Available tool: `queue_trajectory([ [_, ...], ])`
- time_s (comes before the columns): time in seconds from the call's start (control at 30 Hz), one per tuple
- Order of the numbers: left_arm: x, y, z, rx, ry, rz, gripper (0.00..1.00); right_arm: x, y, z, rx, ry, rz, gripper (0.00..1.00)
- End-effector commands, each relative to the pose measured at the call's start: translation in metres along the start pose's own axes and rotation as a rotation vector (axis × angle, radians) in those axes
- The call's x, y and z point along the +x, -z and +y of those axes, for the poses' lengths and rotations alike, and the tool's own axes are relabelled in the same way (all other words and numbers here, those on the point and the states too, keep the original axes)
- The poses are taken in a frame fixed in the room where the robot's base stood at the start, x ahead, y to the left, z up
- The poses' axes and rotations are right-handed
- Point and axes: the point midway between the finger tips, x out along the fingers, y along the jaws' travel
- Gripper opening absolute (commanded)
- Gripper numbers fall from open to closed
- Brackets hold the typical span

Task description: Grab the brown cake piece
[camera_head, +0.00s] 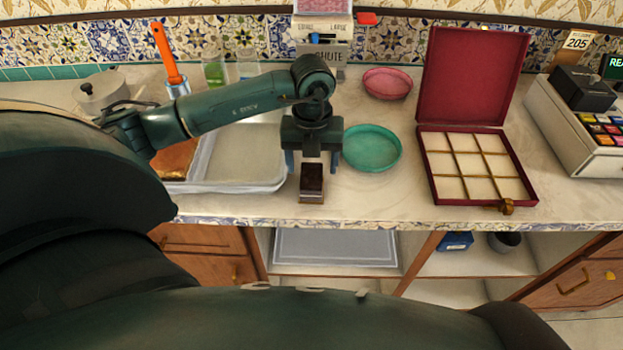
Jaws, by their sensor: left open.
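My left gripper (311,166) points down over the counter, open, with one finger on each side. A small block with a dark brown top (312,178) and a paler front face sits below it, between or just in front of the fingertips. I cannot tell whether the fingers touch it. A larger brown slab of cake (176,160) lies at the left end of a pale tray (240,187), partly hidden by my left arm. My right gripper is not in view.
A green round dish (372,148) stands close right of the gripper, with a pink dish (387,83) behind. An open red box (427,170) with compartments stands further right. A pot (101,92) and an orange-handled tool (165,52) are back left. The counter's front edge is near.

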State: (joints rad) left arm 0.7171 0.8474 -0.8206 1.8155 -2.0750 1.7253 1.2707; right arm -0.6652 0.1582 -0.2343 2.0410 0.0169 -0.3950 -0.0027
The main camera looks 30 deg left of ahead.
Motion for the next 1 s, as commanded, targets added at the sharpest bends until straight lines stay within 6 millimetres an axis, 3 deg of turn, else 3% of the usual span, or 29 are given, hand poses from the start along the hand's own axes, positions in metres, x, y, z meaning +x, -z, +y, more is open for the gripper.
queue_trajectory([
  [0.2,0.031,0.001,0.001,0.000,-0.002,0.004,0.67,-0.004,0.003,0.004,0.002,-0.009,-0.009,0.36],
  [0.5,0.038,0.000,0.001,0.001,0.000,0.002,0.67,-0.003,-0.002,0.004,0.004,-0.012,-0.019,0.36],
  [1.0,0.037,0.000,0.001,0.001,0.000,0.002,0.27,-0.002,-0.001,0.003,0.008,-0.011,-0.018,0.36],
])
